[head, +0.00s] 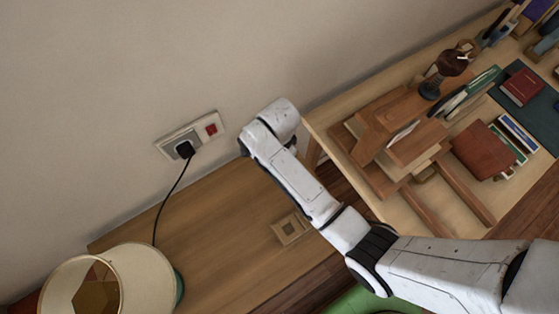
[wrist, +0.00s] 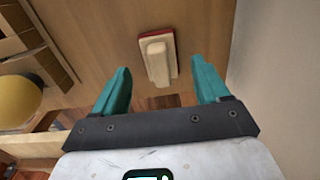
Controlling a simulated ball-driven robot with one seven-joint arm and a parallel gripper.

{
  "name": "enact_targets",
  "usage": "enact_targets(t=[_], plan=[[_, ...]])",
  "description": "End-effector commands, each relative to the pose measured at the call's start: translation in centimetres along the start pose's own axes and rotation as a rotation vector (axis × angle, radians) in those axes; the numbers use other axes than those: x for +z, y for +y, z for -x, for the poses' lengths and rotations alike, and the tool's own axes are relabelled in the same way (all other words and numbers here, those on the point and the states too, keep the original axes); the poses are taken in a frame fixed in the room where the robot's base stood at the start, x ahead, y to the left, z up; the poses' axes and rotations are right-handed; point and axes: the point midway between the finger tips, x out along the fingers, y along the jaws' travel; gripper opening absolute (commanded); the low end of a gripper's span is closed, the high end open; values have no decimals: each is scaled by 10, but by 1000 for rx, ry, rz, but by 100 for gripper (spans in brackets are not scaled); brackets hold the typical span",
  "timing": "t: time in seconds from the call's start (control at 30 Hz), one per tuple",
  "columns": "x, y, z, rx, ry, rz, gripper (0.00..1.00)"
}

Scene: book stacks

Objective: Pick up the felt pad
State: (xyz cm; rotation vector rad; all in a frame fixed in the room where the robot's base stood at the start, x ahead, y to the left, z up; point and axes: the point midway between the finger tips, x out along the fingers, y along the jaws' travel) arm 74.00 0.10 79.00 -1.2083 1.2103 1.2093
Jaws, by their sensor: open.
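A pale cream block with a raised middle and a red edge (wrist: 158,58), which looks like the felt pad, lies on a wooden surface in the wrist view. My gripper (wrist: 161,82) is open, with its two teal fingers apart. The block shows beyond and between the fingertips, and nothing is held. In the head view I cannot make out this block, and my gripper is hidden behind my white arm.
A pale wall (wrist: 280,65) stands close at the right in the wrist view. Wooden pieces (wrist: 40,45) and a yellow round thing (wrist: 18,103) are at the left. In the head view, a wall socket (head: 192,136), a lampshade (head: 150,285) and a stack of wooden parts (head: 385,120) surround my arm.

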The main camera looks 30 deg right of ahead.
Motion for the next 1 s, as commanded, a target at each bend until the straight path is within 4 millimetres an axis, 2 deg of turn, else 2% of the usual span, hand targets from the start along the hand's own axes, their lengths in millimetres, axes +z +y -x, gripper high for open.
enact_targets(t=[0.2,0.47,1.0], plan=[[-1,0,-24,1,0,1,74],[-1,0,-27,-1,0,1,74],[-1,0,-27,-1,0,1,25]])
